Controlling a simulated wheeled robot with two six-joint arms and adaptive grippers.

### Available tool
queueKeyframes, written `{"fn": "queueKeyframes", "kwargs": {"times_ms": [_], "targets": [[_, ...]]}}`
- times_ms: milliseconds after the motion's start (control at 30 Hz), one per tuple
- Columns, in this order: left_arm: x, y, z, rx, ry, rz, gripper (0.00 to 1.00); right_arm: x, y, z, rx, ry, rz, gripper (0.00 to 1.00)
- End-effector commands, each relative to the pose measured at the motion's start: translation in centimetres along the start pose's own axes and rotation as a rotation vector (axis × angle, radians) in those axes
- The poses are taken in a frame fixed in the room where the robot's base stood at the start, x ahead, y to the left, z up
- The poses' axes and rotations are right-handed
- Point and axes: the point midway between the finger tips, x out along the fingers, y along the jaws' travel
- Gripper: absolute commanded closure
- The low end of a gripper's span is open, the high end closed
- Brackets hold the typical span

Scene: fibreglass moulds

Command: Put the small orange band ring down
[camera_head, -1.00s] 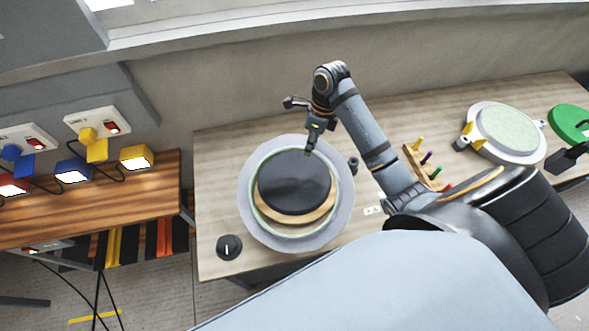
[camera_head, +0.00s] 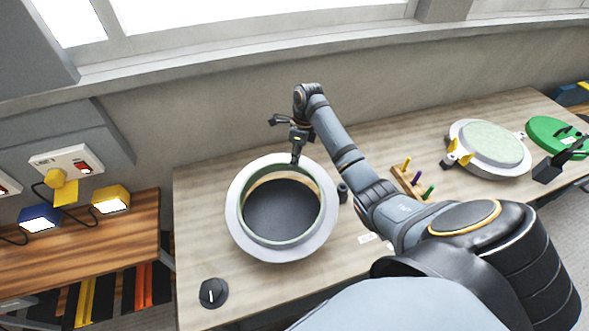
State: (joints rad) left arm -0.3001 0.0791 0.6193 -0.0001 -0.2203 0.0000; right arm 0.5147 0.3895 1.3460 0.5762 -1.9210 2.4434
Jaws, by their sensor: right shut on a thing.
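A round grey ring-shaped mould (camera_head: 236,226) with a wide flange and pale green inner rim lies on the wooden table. Inside its opening is a dark round surface (camera_head: 283,210). A tan-orange band (camera_head: 262,183) shows as a crescent along the back of the opening, and I take it as the small orange band ring; its rest is hidden. My right gripper (camera_head: 296,158) points down at the mould's back rim, shut on what I take to be this ring. The grip itself is too small to see clearly. My left gripper is not in view.
A black knob (camera_head: 213,293) sits at the table's front left. A peg rack (camera_head: 409,184) stands right of my arm, with a pale round mould (camera_head: 490,146) and a green disc (camera_head: 558,138) beyond. A wooden bench (camera_head: 120,232) with lamps is at left.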

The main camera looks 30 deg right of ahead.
Motion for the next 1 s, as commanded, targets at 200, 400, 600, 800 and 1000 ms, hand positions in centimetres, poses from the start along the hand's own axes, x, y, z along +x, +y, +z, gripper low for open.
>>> {"fn": "queueKeyframes", "kwargs": {"times_ms": [200, 400, 600, 800, 1000], "targets": [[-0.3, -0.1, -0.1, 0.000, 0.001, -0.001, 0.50, 1.9, -2.5, 0.6, 0.001, -0.004, -0.003, 1.00], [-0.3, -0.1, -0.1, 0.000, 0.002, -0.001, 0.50, 2.3, -3.1, 0.7, -0.001, -0.005, -0.007, 1.00], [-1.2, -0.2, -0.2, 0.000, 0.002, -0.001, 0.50, 4.3, -3.7, 0.5, 0.000, -0.002, -0.004, 1.00], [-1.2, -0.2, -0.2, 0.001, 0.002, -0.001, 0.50, 5.8, -4.0, 0.4, -0.001, -0.003, -0.007, 1.00], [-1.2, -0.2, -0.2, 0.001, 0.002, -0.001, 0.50, 6.0, -3.9, 0.3, 0.000, 0.000, -0.003, 0.79]]}}
